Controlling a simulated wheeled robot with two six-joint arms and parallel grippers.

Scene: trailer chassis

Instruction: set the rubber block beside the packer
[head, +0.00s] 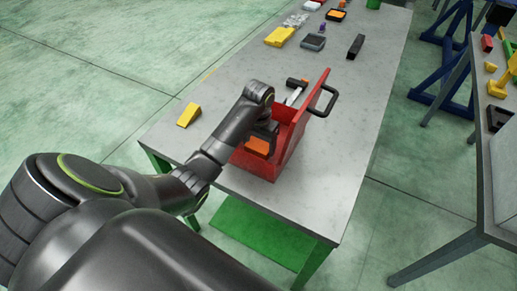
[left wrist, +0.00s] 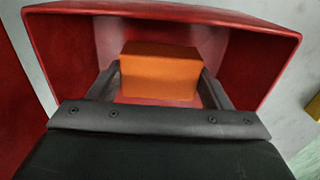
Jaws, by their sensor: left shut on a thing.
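An orange block (head: 257,147) is inside one compartment of a red open box (head: 287,150) with a dark handle, near the front of the table. My left gripper (head: 261,132) reaches down into that compartment. In the left wrist view, its two fingers sit on either side of the orange block (left wrist: 160,72), shut on it, with red walls around. A long black block (head: 356,46) lies on the table beyond the box. The pictures do not show which block is rubber or which thing is the packer. My right gripper is not in view.
A hammer (head: 295,90) sticks out of the red box. A yellow wedge (head: 189,115) lies near the table's left edge. A yellow case (head: 279,36) and a grey tray (head: 313,42) stand farther back. The grey table top (head: 350,120) is clear right of the box.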

